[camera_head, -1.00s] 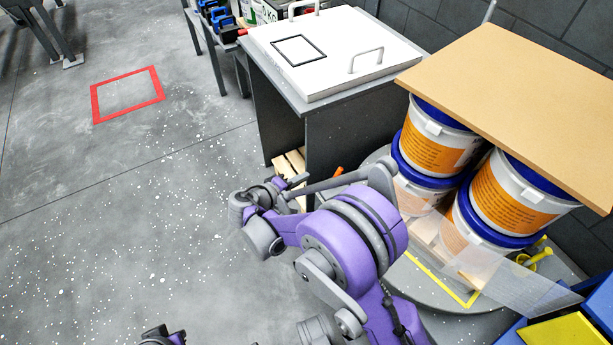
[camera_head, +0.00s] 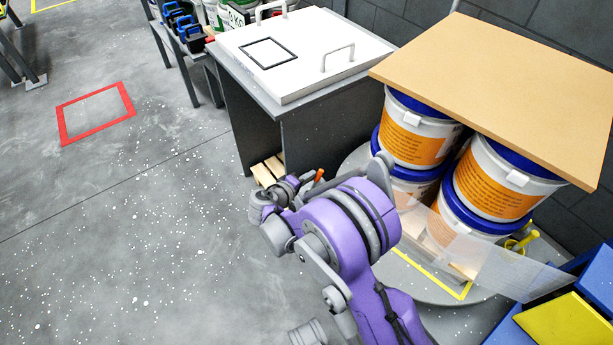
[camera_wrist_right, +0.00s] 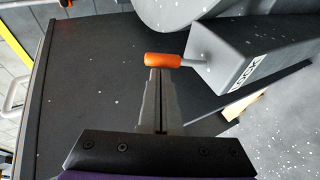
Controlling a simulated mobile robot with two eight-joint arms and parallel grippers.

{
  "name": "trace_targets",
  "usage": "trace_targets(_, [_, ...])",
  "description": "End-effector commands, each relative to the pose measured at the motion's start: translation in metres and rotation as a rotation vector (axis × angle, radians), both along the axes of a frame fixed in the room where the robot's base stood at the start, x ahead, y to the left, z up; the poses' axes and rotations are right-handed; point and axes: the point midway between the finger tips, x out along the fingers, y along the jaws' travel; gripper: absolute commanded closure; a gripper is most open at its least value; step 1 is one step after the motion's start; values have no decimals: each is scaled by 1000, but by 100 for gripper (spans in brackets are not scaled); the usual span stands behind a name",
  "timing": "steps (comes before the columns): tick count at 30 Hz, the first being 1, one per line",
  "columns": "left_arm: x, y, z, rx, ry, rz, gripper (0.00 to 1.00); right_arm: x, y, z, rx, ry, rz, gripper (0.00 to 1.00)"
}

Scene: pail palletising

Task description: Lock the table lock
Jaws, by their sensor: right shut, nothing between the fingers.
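The lock's orange handle (camera_head: 319,175) shows low beside the dark table (camera_head: 325,125), just past my right gripper. My left gripper is not in view.
White-orange pails (camera_head: 415,135) with blue lids stand on a round base right of the table, under a tan board (camera_head: 500,85). A clear sheet (camera_head: 490,265) hangs in front. A wooden pallet (camera_head: 268,170) is under the table.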

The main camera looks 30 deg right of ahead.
Motion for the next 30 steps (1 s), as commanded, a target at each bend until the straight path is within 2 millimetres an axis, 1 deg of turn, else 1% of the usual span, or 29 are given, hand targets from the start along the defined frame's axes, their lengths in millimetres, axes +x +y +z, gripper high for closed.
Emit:
trace_targets(4, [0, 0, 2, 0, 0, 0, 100, -1, -4, 0, 16, 2, -2, 100])
trace_targets(7, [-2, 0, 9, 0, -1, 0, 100, -4, -14, 0, 76, 6, -6, 100])
trace_targets(10, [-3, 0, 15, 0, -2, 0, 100, -4, -19, -1, 137, 10, -5, 100])
trace_targets(14, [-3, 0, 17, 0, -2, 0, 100, -3, -22, -3, 175, 13, -5, 100])
trace_targets(23, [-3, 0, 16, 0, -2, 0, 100, -3, -23, -4, 175, 14, -8, 100])
trace_targets(30, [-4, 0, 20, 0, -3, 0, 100, -1, -23, 2, 174, 13, -6, 100])
